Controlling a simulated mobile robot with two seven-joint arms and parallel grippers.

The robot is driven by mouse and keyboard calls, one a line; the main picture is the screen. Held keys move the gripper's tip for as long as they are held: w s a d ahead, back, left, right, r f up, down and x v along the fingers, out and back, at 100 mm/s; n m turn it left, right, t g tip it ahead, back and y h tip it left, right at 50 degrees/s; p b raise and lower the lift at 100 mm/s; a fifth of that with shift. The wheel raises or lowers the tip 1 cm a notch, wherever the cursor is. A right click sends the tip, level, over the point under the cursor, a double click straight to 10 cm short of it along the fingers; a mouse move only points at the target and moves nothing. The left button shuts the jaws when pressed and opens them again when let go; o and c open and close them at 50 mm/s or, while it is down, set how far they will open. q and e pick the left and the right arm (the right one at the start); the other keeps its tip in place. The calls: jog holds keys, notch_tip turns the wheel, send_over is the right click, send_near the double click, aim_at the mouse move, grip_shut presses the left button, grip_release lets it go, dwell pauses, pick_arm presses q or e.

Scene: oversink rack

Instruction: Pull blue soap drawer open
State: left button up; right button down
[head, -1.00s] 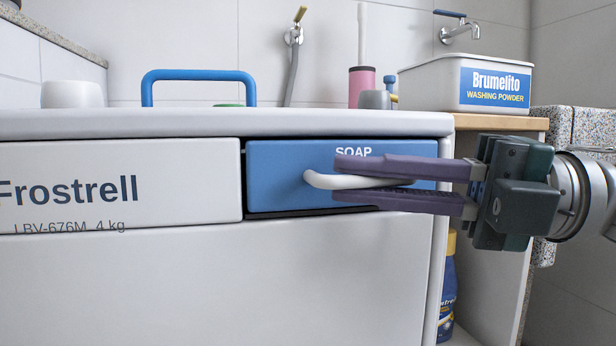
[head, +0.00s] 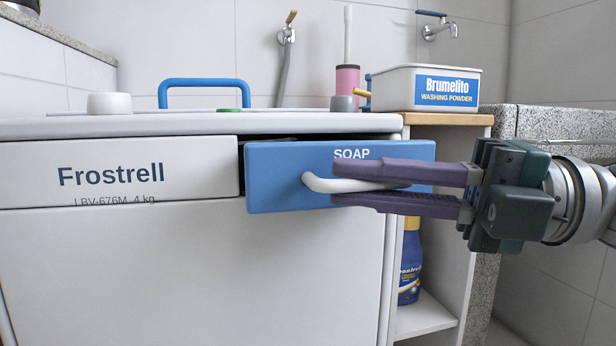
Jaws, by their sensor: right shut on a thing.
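The blue soap drawer (head: 280,175), marked SOAP, stands out from the front of the white washing machine (head: 180,270). A dark gap shows above its top edge, and its right end overhangs the machine's right side in the picture. Its white bar handle (head: 325,184) is on the drawer's front. My right gripper (head: 345,182) comes in from the right, its two purple fingers above and below the handle, shut on it. The fingers hide the handle's right part. My left gripper is not in view.
A wooden-topped shelf unit (head: 450,119) stands right of the machine, with a white washing powder tub (head: 395,90) on top and a blue bottle (head: 410,262) inside. A blue bar handle (head: 205,83) and a white knob (head: 109,103) are on the machine top.

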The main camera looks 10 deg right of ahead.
jog(key=c, duration=1.3)
grip_release()
jog(key=shift+w, duration=0.1)
jog(key=o, duration=0.4)
jog(key=shift+s, duration=0.2)
jog(key=shift+d, duration=0.15)
jog(key=p+v, duration=0.1)
jog(key=v, duration=0.8)
jog(key=shift+d, duration=0.35)
jog(key=shift+s, duration=0.1)
